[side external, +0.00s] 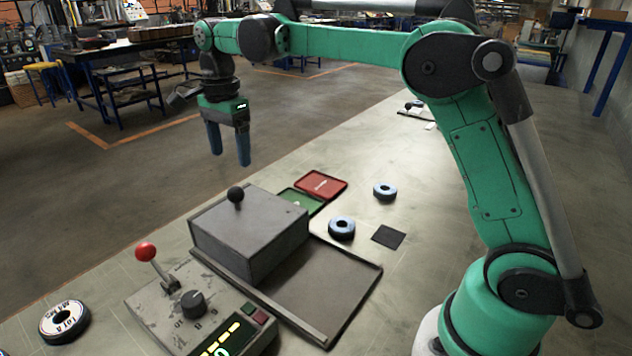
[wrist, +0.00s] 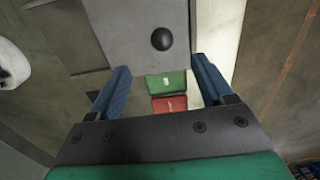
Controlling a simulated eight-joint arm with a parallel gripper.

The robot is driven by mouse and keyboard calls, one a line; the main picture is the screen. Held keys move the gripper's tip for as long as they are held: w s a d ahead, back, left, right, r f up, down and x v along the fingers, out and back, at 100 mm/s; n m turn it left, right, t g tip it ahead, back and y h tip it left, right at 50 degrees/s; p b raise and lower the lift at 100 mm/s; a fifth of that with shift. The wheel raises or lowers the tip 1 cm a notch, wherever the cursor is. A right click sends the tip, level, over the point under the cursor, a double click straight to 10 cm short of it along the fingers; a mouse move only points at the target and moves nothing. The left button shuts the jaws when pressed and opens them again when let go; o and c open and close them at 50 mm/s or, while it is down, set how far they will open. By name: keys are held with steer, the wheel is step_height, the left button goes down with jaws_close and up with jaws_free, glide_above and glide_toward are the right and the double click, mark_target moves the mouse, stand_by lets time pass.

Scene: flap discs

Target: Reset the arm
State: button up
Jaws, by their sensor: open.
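My gripper (side external: 229,160) hangs from the green arm in the side view, raised in the air above and behind the grey box. Its two blue fingers point down, stand apart and have nothing between them. In the wrist view my gripper (wrist: 162,90) shows the two fingers spread. The green tray (wrist: 166,84) and red tray (wrist: 170,104) appear between them, farther below.
A grey box (side external: 250,240) with a black knob stands on a flat plate (side external: 335,285). A control panel (side external: 195,310) has a red-topped lever. Blue-and-black discs (side external: 342,228) (side external: 385,190), a labelled disc (side external: 64,322) and a black square (side external: 388,237) lie on the table.

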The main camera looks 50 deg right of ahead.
steer(key=shift+s+r+n, duration=0.3)
steer(key=shift+s+n, duration=0.05)
steer(key=shift+n, duration=0.05)
steer(key=s+f+n+t, duration=0.4)
steer(key=s+n+t, duration=0.3)
steer(key=s+n, duration=0.8)
steer(key=shift+n, duration=0.7)
